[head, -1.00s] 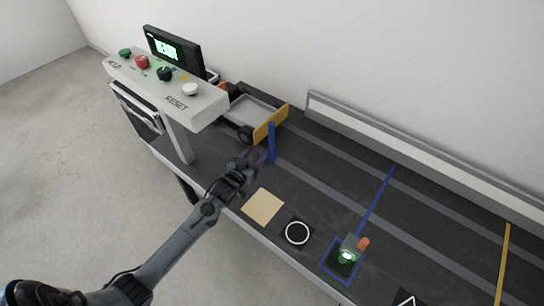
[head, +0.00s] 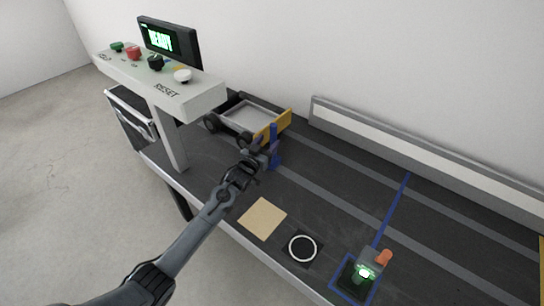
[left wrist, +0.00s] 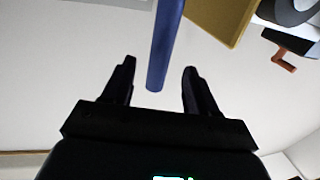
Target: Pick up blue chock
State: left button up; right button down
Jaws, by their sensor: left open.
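The blue chock (head: 275,157) stands upright on the dark table, in front of the yellow end of a small cart. In the left wrist view its blue bar (left wrist: 163,45) reaches in from the top, and its lower end lies between the two finger lines. My left gripper (head: 264,152) is at the chock and hides part of it. In the left wrist view the gripper (left wrist: 160,66) is open, with a gap on each side of the bar. My right gripper is in neither view.
The cart (head: 252,116) stands just behind the chock. A button console (head: 160,80) with a screen (head: 168,41) rises to the left. A tan square (head: 262,218), a white ring (head: 302,249) and a device with a green light (head: 366,270) lie to the right.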

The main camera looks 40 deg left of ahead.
aim_at(272, 136)
pick_arm(q)
jog(key=shift+w+a+b, duration=0.15)
jog(key=shift+w+b, duration=0.3)
jog(key=shift+w, duration=0.1)
jog(key=w, duration=0.1)
jog(key=w+b, duration=0.2)
jog(key=shift+a+r, duration=0.15)
jog(key=shift+a, duration=0.1)
jog(key=shift+w+a+r, duration=0.1)
jog(key=shift+w+a, duration=0.05)
jog(key=shift+w, duration=0.5)
jog(key=shift+c, duration=0.4)
grip_shut()
